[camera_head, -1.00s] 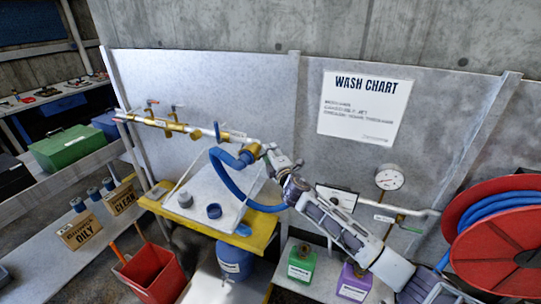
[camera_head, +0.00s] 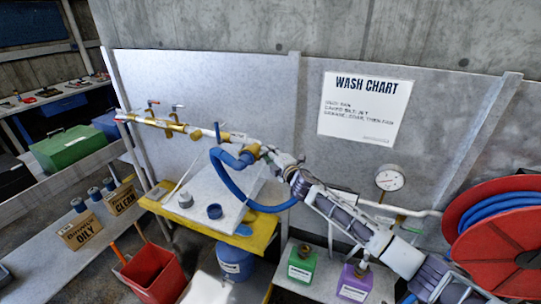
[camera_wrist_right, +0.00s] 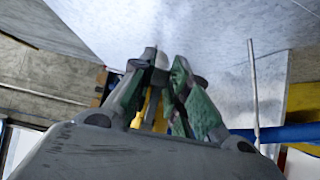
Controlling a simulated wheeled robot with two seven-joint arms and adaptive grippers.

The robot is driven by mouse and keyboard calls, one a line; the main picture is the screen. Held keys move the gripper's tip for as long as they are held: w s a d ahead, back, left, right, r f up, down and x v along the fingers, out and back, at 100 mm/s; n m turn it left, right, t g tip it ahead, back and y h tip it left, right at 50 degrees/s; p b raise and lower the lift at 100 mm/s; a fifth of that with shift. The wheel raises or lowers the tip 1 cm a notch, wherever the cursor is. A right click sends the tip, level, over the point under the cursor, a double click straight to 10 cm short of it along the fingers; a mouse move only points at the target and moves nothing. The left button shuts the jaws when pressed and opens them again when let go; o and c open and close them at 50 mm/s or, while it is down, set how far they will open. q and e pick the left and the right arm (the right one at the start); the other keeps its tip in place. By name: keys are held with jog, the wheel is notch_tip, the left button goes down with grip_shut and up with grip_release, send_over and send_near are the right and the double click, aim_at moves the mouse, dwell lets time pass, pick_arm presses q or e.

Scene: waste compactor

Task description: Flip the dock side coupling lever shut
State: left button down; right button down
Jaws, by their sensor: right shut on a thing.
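The brass coupling (camera_head: 249,151) sits at the right end of the white pipe (camera_head: 208,132), with the blue hose (camera_head: 228,181) looping down from it. My right gripper (camera_head: 268,153) reaches in from the lower right and touches the coupling's right side. In the right wrist view its green-padded fingers (camera_wrist_right: 163,85) are closed together, with a bit of yellow showing between them. The lever itself is mostly hidden by the fingers, so its angle cannot be told. My left gripper is out of view.
A yellow-edged bench (camera_head: 245,240) with a white board stands below the coupling. A pressure gauge (camera_head: 390,178) and a red hose reel (camera_head: 500,245) are at the right. Green (camera_head: 302,264) and purple (camera_head: 354,282) jugs stand below my right arm.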

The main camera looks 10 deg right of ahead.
jog(key=shift+w+a+f+n+g+y, duration=0.15)
jog(key=shift+n+g+y, duration=0.15)
jog(key=shift+y, duration=0.4)
jog(key=c, duration=1.4)
grip_release()
jog(key=shift+o, duration=0.2)
jog(key=v, duration=1.2)
